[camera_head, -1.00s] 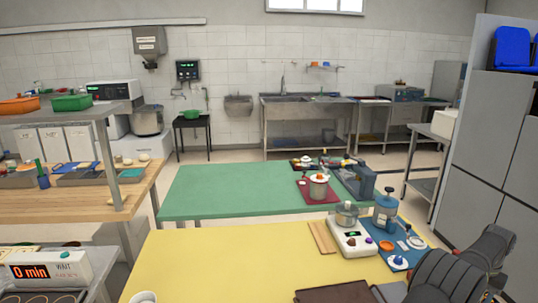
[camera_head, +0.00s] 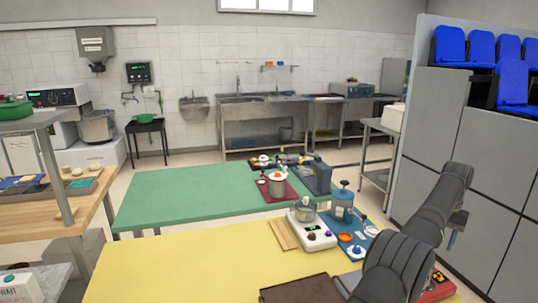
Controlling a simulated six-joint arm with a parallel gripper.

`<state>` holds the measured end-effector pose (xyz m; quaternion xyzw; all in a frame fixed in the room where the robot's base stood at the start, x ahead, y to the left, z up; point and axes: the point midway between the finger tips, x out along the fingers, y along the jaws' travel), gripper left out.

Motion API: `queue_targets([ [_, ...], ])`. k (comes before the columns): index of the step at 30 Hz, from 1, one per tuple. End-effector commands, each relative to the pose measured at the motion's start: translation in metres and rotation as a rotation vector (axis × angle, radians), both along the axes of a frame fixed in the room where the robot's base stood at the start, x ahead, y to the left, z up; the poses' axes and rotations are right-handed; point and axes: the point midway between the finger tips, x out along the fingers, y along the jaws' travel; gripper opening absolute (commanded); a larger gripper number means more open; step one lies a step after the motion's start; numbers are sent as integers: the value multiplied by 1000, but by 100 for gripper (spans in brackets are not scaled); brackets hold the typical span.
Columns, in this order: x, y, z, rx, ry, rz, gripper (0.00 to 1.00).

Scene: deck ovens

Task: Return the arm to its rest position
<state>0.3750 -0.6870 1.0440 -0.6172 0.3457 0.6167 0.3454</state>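My dark grey arm rises from the bottom right of the head view and bends at the top. My gripper (camera_head: 455,228) seems to hang below that bend, in front of the grey cabinets. It is small and partly hidden by the arm, so I cannot tell whether its fingers are open or whether they hold anything. It is to the right of the yellow table (camera_head: 180,265) and apart from the items on it.
A white scale-like device (camera_head: 312,238), a blue mat with a blue press-like tool (camera_head: 342,205) and a dark brown board (camera_head: 295,289) are on the yellow table. A green table (camera_head: 170,200) stands behind. Grey cabinets (camera_head: 470,130) with blue chairs (camera_head: 480,47) on top are close on the right.

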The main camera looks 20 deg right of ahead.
Motion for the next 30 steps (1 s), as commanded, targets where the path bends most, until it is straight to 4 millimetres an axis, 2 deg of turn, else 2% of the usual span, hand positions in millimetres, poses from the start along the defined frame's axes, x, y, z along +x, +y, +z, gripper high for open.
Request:
queue_targets([
  [7, 0, 0, 27, -2, -1, 0, 52],
  [16, -1, 1, -13, 4, 3, 0, 52],
  [30, 0, 1, -108, 3, 2, 0, 52],
])
